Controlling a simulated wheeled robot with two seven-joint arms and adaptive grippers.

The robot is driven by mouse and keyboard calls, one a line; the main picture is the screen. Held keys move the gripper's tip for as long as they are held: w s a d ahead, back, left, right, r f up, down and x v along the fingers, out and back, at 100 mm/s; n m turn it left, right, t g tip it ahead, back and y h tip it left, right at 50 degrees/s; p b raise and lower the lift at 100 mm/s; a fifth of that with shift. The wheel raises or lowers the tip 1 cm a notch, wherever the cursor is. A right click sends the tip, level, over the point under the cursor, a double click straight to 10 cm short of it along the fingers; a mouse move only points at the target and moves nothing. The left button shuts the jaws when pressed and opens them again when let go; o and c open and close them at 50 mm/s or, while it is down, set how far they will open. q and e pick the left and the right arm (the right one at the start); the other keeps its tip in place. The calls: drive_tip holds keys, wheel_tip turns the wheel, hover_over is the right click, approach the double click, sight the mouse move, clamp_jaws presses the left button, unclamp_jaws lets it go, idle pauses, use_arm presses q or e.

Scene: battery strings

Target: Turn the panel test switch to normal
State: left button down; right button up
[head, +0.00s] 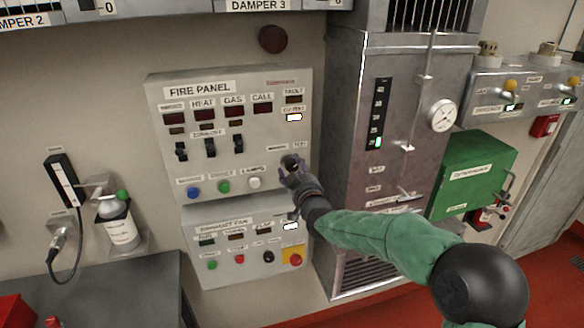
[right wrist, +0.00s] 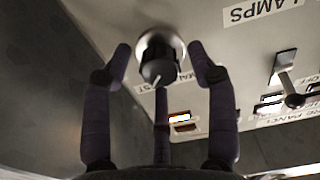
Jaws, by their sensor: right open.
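The panel test switch (head: 290,163) is a black round knob at the right side of the grey fire panel (head: 160,99). In the right wrist view the knob (right wrist: 158,66) sits on a pale metal collar, and its white pointer mark faces the bottom of the picture, near a partly hidden label ending in "ST". My right gripper (head: 294,172) is at the knob. In the right wrist view its dark fingers (right wrist: 161,62) stand open on the left and right of the knob, with a third finger below. Small gaps show beside the knob. My left gripper is not in view.
Below the knob is the exhaust fan panel (head: 197,222) with several buttons. A white lamps button (head: 254,183) and toggle switches (head: 238,145) lie left of the knob. A metal cabinet (head: 345,130) with a gauge (head: 442,115) stands close on the right.

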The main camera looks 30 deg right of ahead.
drive_tip(key=shift+x, duration=1)
drive_tip(key=c, duration=1.1)
drive_tip(key=shift+c, duration=0.2)
